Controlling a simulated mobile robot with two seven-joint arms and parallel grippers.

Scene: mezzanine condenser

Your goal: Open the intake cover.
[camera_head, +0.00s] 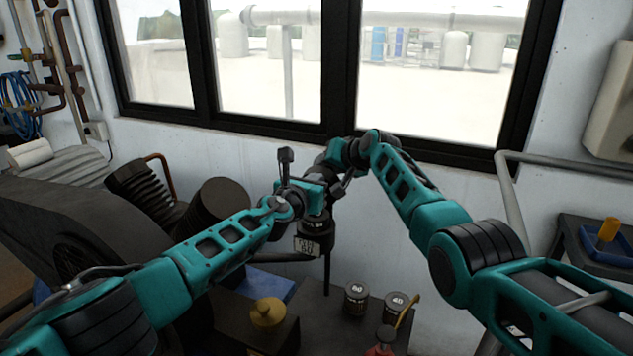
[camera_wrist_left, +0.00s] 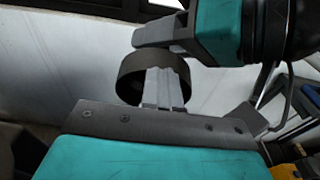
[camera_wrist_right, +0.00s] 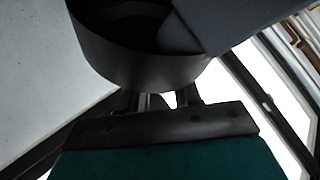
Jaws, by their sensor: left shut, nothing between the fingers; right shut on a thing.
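A dark round part (camera_head: 314,226), which looks like the intake cover, stands at the middle above a dark post. A hanging tag (camera_head: 307,246) shows below it. In the left wrist view it is a dark ring (camera_wrist_left: 130,75). My left gripper (camera_head: 322,187) is shut and empty, its pale fingers (camera_wrist_left: 165,88) overlapping the ring in view; I cannot tell whether they touch. My right gripper (camera_head: 340,184) is shut on the dark part, whose curved wall (camera_wrist_right: 135,65) fills the top of the right wrist view. The right fingertips are hidden there.
Two dark canisters (camera_head: 355,297) (camera_head: 396,304) and a yellow-handled tool (camera_head: 405,318) stand below on the right. A yellow knob (camera_head: 268,312) is at lower middle. The window wall (camera_head: 250,150) is close behind. A metal rail (camera_head: 510,185) and blue tray (camera_head: 606,250) are at right.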

